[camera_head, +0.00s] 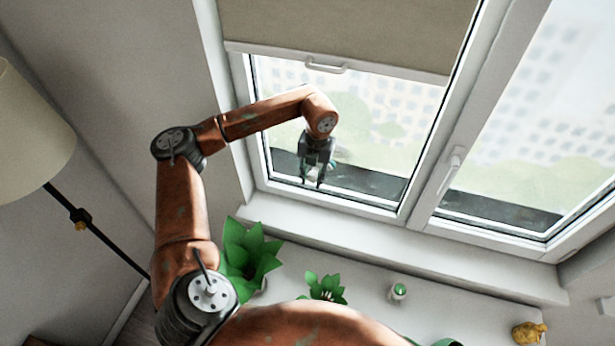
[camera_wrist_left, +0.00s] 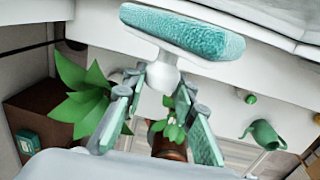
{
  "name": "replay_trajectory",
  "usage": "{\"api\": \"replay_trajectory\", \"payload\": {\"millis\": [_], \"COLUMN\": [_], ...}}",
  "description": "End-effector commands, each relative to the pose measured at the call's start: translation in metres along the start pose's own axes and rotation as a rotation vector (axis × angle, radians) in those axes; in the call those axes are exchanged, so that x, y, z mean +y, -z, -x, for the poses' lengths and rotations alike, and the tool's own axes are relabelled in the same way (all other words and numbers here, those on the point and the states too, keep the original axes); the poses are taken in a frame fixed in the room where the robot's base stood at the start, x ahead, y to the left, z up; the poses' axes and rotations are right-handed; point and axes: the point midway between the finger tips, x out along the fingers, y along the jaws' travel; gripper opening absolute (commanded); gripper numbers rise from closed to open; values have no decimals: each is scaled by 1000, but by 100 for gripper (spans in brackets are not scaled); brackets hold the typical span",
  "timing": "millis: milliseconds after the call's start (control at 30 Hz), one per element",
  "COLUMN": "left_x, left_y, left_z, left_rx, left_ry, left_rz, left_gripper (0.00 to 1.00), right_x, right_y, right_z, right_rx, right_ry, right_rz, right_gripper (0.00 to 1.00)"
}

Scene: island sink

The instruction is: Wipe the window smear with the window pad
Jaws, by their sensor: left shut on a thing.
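The window pad (camera_wrist_left: 192,32), a teal sponge block on a white knobbed handle, fills the top of the left wrist view. My left gripper (camera_wrist_left: 160,82) is shut on the white handle, with the pad beyond its fingertips. In the head view my left gripper (camera_head: 314,176) is in front of the lower part of the left window pane (camera_head: 395,125). The pad is mostly hidden by the gripper there. A faint pale patch (camera_head: 343,153) shows just right of the gripper; I cannot tell if it is the smear. My right gripper is not in view.
A beige blind (camera_head: 350,30) covers the upper left pane. A window handle (camera_head: 452,165) sticks out right of it. Below, the white sill holds a leafy plant (camera_head: 248,252), a flowering plant (camera_head: 325,288), a small bottle (camera_head: 398,291) and a gold figurine (camera_head: 528,332). A lamp (camera_head: 30,130) stands left.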

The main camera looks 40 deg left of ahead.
Motion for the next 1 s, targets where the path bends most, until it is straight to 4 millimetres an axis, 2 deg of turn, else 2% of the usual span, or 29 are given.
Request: {"api": "replay_trajectory", "payload": {"millis": [400,667,1000], "left_x": [-31,-39,-66], "left_y": [2,2,4], "left_z": [3,4,5], "left_rx": [0,-1,-1], "left_ry": [1,1,0], "left_rz": [-1,-1,-2], "left_gripper": [0,0,0], "right_x": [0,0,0], "right_y": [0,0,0], "right_z": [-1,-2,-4], "right_rx": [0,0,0], "right_ry": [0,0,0], "right_rz": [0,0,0], "right_gripper": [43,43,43]}}
